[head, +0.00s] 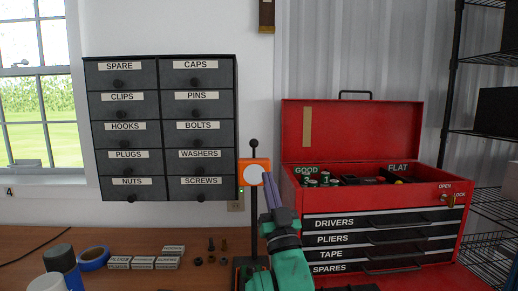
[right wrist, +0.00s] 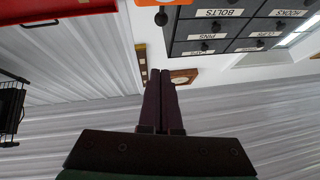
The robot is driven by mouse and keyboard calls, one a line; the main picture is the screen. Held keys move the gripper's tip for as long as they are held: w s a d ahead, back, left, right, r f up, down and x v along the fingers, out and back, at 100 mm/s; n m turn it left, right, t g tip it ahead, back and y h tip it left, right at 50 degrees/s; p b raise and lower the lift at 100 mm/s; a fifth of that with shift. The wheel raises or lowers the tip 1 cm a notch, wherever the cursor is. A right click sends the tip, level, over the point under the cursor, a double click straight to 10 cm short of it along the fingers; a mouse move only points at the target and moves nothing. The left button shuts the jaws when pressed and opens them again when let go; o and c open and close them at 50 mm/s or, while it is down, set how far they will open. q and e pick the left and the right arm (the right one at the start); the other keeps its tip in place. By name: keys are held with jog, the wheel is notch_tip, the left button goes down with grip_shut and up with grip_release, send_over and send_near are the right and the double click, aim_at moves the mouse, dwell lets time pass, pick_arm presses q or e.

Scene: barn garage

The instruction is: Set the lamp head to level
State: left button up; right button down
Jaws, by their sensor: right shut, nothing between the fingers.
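The lamp head (head: 246,165) is an orange block with a white round face, on a black post (head: 254,220) with a ball-shaped top. In the head view it looks close to level, with at most a slight tilt. My right gripper (head: 267,174) is shut and empty. Its fingertips overlap the right side of the lamp head in the picture; I cannot tell if they touch it. In the right wrist view the closed fingers (right wrist: 161,72) point away, and an orange piece, likely the lamp head (right wrist: 172,3), shows at the top edge. My left gripper is not in view.
A dark labelled drawer cabinet (head: 160,78) hangs on the wall behind left. A red toolbox (head: 290,195) with its lid up stands close on the right. Blue tape (head: 94,258), small labelled boxes (head: 144,262) and bolts (head: 211,246) lie on the bench (head: 30,240).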

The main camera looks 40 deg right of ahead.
aim_at(256, 142)
jog(key=w+d+r+p, duration=0.2)
jog(key=w+d+p, duration=0.1)
jog(key=w, duration=0.2)
jog(key=w+d+r+p, duration=0.3)
jog(key=w+p, duration=0.1)
jog(key=w, duration=0.2)
jog(key=shift+w, duration=0.15)
jog(key=shift+w+d+b, duration=0.25)
jog(key=shift+w+b, duration=0.1)
jog(key=shift+b, duration=0.1)
jog(key=shift+w+d+r, duration=0.15)
jog(key=shift+w+r, duration=0.05)
jog(key=shift+r, duration=0.15)
